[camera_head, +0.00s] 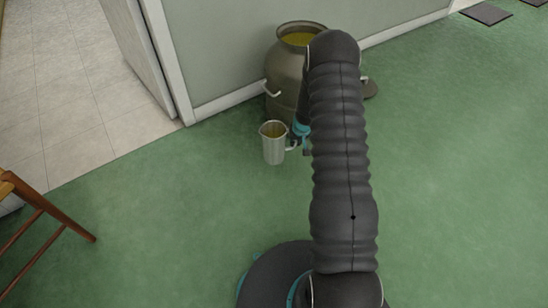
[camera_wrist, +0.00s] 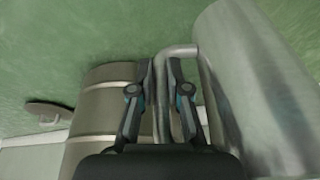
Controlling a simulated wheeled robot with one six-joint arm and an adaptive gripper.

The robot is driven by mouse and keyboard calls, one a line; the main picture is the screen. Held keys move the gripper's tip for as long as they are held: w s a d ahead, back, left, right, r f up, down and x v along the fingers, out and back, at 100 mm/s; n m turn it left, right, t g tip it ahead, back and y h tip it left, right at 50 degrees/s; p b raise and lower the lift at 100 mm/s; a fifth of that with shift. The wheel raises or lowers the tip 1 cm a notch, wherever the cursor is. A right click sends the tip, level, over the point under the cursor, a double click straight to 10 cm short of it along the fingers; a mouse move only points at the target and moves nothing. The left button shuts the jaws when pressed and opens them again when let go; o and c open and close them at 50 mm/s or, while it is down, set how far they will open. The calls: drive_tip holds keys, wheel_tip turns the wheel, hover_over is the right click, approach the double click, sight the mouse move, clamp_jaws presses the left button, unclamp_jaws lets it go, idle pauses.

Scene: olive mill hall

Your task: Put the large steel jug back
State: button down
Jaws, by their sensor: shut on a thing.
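The steel jug (camera_head: 274,148) hangs upright in front of a large steel churn (camera_head: 287,88). Its inside looks golden; I cannot tell whether that is liquid or reflection. My gripper (camera_wrist: 162,88) is shut on the jug's handle in the wrist view, with the jug's body (camera_wrist: 262,85) on the right. In the head view my arm hides most of the gripper. The churn holds yellow-green liquid, is open at the top and has side handles. It also shows in the wrist view (camera_wrist: 97,120), on the left behind the fingers.
A round lid (camera_head: 371,89) lies on the green floor right of the churn. A wall (camera_head: 225,50) stands behind. A doorway with a pale tiled floor (camera_head: 70,85) is at left. A wooden chair (camera_head: 35,198) stands at the left edge.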

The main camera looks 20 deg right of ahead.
sight(278, 149)
drive_tip(key=a+f, duration=0.1)
drive_tip(key=a, duration=0.1)
drive_tip(key=w+a+f, duration=0.1)
drive_tip(key=a, duration=0.1)
drive_tip(key=a+f+p, duration=0.1)
drive_tip(key=a+f, duration=0.1)
drive_tip(key=a, duration=0.1)
drive_tip(key=shift+w, duration=0.35)
drive_tip(key=shift+f+b, duration=1)
drive_tip(key=shift+f, duration=1.25)
drive_tip(key=c, duration=1.1)
unclamp_jaws()
drive_tip(key=shift+c, duration=0.2)
